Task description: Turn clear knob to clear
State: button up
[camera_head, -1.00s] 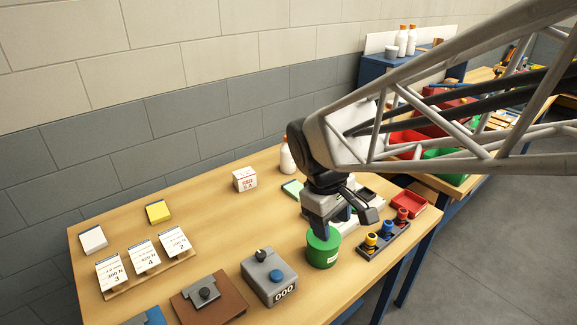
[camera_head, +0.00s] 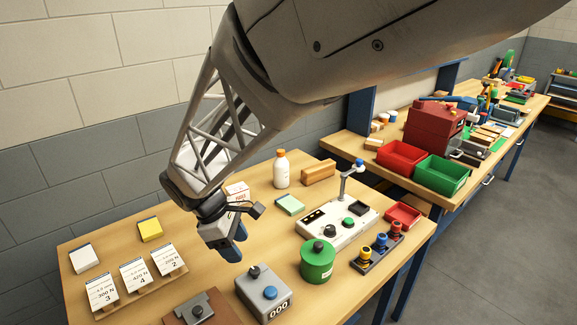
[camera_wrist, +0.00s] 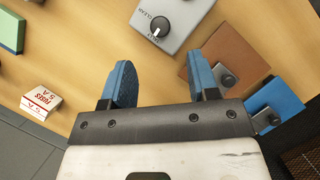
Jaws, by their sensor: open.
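The black clear knob (camera_head: 254,271) sits on top of a grey counter box (camera_head: 250,287) with a blue button (camera_head: 270,293) and a "000" display. In the wrist view the knob (camera_wrist: 160,26) is at the top centre, its white mark pointing to the lower left. My gripper (camera_head: 236,243) is open and empty above the table, behind the box. In the wrist view its blue fingers (camera_wrist: 162,78) are spread, with the knob beyond them, apart from both.
A green canister (camera_head: 318,262) stands right of the box, and a brown block with a dark knob (camera_head: 203,308) is at its left. Number cards (camera_head: 137,274) stand farther left. Bare table lies left of the gripper.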

aim_at(254, 269)
jog(key=shift+f, duration=0.1)
dwell(0.3)
jog(key=shift+x, duration=3.8)
jog(key=shift+d, duration=0.1)
jog(key=c, duration=0.9)
